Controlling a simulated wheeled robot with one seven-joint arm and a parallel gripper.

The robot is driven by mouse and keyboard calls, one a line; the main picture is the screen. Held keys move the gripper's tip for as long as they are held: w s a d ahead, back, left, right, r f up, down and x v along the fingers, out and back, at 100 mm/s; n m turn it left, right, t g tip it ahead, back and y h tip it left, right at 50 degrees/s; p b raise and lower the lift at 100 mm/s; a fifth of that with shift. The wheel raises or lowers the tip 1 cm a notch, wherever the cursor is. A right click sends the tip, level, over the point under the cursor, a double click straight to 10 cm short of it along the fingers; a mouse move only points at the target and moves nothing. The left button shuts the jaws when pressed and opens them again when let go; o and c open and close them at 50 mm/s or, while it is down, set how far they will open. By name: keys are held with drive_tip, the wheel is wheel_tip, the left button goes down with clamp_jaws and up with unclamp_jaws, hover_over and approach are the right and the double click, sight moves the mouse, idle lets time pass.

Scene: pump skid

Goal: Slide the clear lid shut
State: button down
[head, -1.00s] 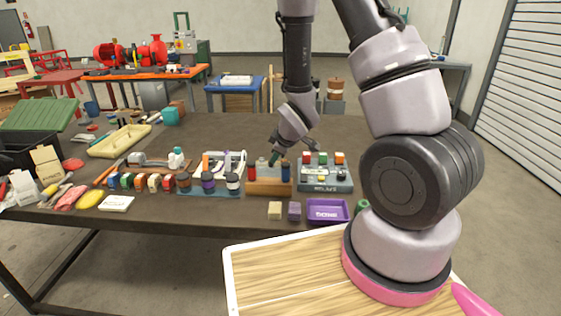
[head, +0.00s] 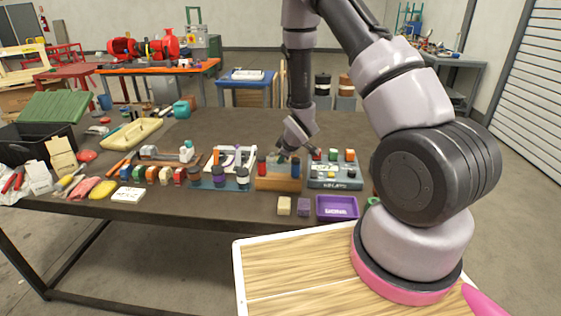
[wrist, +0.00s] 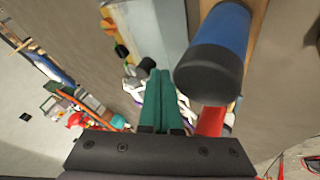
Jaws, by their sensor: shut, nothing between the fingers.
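I cannot clearly make out the clear lid in either view. A pale grey, flat-sided shape (wrist: 158,35) shows beyond my fingers in the wrist view, but I cannot tell whether it is part of the lid. My gripper (head: 282,157) is over the wooden rack (head: 278,184), between its red and blue cylinders. Its green fingers (wrist: 157,90) are shut together with nothing between them. The blue cylinder (wrist: 215,45) with a dark end is close on their right in the wrist view, with the red cylinder (wrist: 212,121) below it.
A grey button box (head: 335,179) is right of the rack. Dark-lidded jars (head: 219,176) and a white frame (head: 235,157) are to its left. A purple tray (head: 337,208) and two small blocks (head: 284,206) lie in front. The tabletop behind (head: 220,125) is mostly clear.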

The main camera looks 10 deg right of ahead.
drive_tip(key=w, duration=0.2)
drive_tip(key=w+d, duration=0.1)
drive_tip(key=w, duration=0.1)
drive_tip(key=w+d, duration=0.1)
drive_tip(key=w, duration=0.1)
drive_tip(key=shift+w+d, duration=0.1)
drive_tip(key=shift+w, duration=0.3)
drive_tip(key=shift+w+d+r, duration=0.1)
drive_tip(key=shift+w+d, duration=0.05)
drive_tip(key=shift+w, duration=0.2)
